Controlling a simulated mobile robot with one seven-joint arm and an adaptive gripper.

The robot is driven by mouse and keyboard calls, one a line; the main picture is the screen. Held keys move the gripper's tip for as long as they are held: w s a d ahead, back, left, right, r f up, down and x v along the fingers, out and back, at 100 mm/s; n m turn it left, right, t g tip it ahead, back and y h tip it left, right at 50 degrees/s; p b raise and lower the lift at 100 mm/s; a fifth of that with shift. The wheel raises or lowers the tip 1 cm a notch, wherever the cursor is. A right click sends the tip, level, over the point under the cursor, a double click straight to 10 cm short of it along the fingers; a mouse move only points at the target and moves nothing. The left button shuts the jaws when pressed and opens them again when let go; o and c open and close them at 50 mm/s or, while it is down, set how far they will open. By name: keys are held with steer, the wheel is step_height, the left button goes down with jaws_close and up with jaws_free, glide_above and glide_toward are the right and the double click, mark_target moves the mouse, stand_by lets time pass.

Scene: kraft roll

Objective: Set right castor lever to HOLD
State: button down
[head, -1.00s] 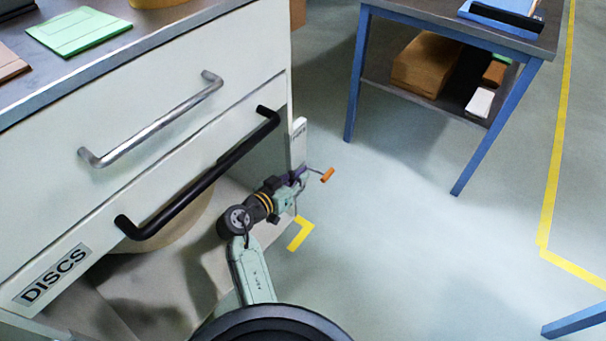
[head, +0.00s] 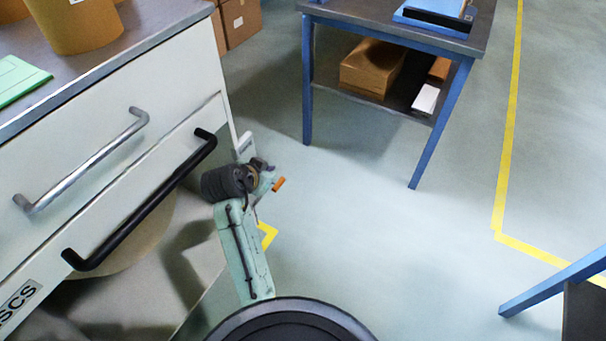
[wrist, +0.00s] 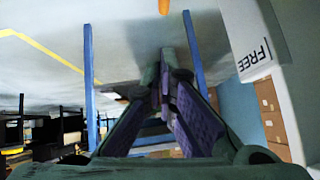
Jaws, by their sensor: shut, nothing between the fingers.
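The castor lever's orange handle (head: 279,184) shows just right of my arm's end, at the cabinet's right corner. An orange tip (wrist: 163,6), likely the same handle, is at the top of the wrist view, beyond my fingertips and apart from them in the picture. A white plate (head: 244,146) stands at the corner; in the wrist view the white plate reads FREE (wrist: 255,60). No HOLD mark is visible. My gripper (wrist: 164,75) is shut and empty. In the head view my arm mostly hides it, and the lever's shaft is hidden too.
The cabinet (head: 110,150) with a black handle (head: 140,205) fills the left. A blue-legged table (head: 308,90) stands behind, with boxes on its shelf. Another blue leg (head: 555,280) is at lower right. The floor between (head: 380,240) is clear.

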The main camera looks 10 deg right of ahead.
steer(key=shift+a+f, duration=0.1)
stand_by(0.3)
glide_toward(285, 178)
steer(key=w+d+r, duration=0.2)
steer(key=f, duration=0.2)
steer(key=w+f+p, duration=0.1)
steer(key=f, duration=0.2)
steer(key=shift+w+a, duration=0.15)
steer(key=shift+f, duration=0.15)
